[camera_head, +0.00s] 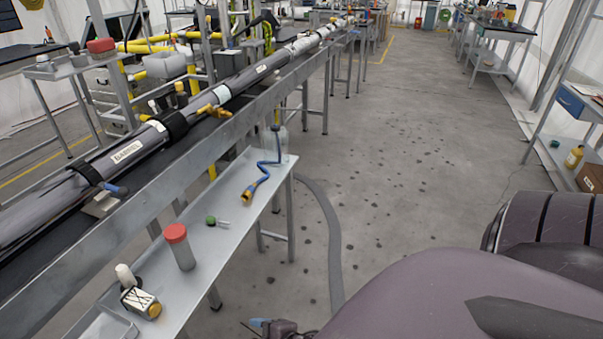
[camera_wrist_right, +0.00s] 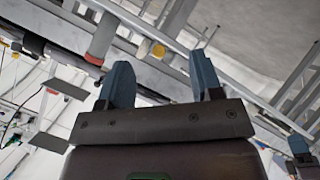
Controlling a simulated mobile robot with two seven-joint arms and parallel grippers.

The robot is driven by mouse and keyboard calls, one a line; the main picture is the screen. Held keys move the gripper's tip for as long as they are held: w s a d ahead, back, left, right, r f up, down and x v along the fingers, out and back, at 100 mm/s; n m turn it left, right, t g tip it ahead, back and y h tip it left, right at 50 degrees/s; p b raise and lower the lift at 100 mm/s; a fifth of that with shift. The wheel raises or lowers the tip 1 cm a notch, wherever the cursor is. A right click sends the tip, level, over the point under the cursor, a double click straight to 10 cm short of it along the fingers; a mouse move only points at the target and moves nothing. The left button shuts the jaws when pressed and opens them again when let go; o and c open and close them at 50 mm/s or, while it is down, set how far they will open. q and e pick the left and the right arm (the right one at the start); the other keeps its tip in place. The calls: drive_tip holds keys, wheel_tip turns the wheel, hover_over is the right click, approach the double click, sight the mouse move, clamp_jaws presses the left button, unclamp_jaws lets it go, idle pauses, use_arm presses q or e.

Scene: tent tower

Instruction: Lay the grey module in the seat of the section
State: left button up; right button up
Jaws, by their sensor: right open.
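The section is the long dark grey tube (camera_head: 128,153) lying on the rail. A small pale boxy module with an orange knob (camera_head: 141,301) lies on the bench; it may be the grey module, but its colour is unclear. Its orange end (camera_wrist_right: 158,50) shows in the wrist view. I cannot make out the seat. My right gripper (camera_wrist_right: 162,78) is open and empty, its blue fingers apart, with the bench beyond. A blue-tipped gripper (camera_head: 265,325) shows at the bottom of the head view, away from the bench. Another gripper (camera_wrist_right: 299,150), apparently my left, is partly cut off in the wrist view.
On the bench (camera_head: 228,187) stand a red-lidded jar (camera_head: 184,251), a small green-headed item (camera_head: 211,220), a blue cable with a yellow end (camera_head: 262,180) and a clear container (camera_head: 275,140). A tray (camera_head: 105,327) lies at the near end. The floor to the right is open.

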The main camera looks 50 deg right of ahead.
drive_tip(key=s+d+m+h, duration=0.1)
drive_tip(key=s+d+m, duration=0.4)
drive_tip(key=m, duration=0.4)
drive_tip(key=shift+s+f+h, duration=0.2)
drive_tip(key=shift+s+h, duration=0.2)
drive_tip(key=shift+s, duration=0.5)
drive_tip(key=shift+o, duration=0.3)
drive_tip(key=shift+s+d+m, duration=0.25)
drive_tip(key=shift+d+m, duration=0.05)
drive_tip(key=shift+m, duration=0.2)
